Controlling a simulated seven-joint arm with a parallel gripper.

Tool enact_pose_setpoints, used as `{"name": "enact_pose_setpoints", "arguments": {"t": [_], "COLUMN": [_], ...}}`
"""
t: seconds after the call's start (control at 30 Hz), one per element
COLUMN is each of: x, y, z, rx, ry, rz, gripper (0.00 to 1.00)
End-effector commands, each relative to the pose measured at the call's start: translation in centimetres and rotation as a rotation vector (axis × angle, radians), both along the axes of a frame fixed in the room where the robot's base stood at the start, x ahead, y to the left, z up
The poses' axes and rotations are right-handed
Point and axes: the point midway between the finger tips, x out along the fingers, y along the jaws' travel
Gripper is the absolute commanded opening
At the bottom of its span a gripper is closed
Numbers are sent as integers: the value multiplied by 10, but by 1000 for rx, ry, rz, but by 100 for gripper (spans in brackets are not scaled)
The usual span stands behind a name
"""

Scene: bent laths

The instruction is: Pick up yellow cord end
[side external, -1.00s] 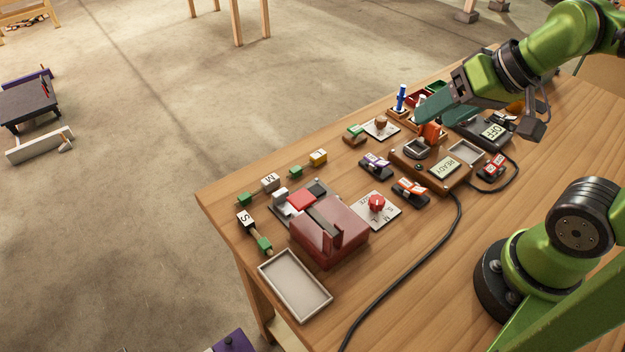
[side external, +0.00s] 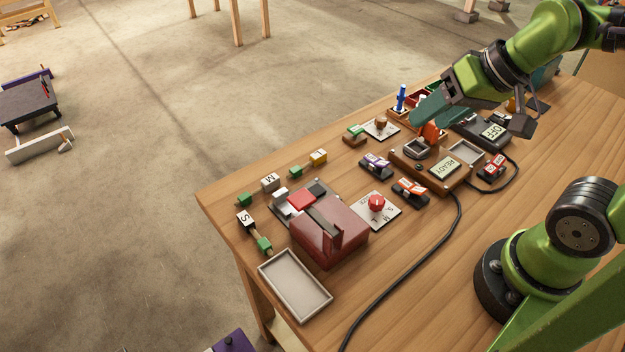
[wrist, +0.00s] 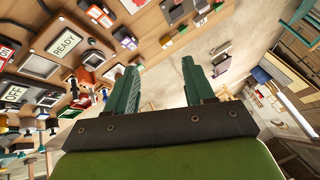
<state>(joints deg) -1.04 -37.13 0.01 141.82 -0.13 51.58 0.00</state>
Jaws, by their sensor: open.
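Below my gripper stands a wooden box with a READY display (side external: 445,169). A dark red block (side external: 330,238), a red-knob dial (side external: 376,203) and a grey tray (side external: 295,284) are nearer.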

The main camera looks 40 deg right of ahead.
Motion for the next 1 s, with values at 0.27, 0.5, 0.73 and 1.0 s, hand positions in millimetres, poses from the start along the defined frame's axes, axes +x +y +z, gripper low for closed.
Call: {"name": "enact_pose_setpoints", "arguments": {"t": [0.27, 0.5, 0.73, 1.0], "x": [81, 161, 229, 252], "y": [13, 29, 44, 44], "z": [-7, -33, -69, -51], "rx": [-151, -353, -526, -646], "ry": [164, 258, 285, 202], "rz": [269, 753, 1356, 1804], "gripper": [53, 53, 53, 53]}}
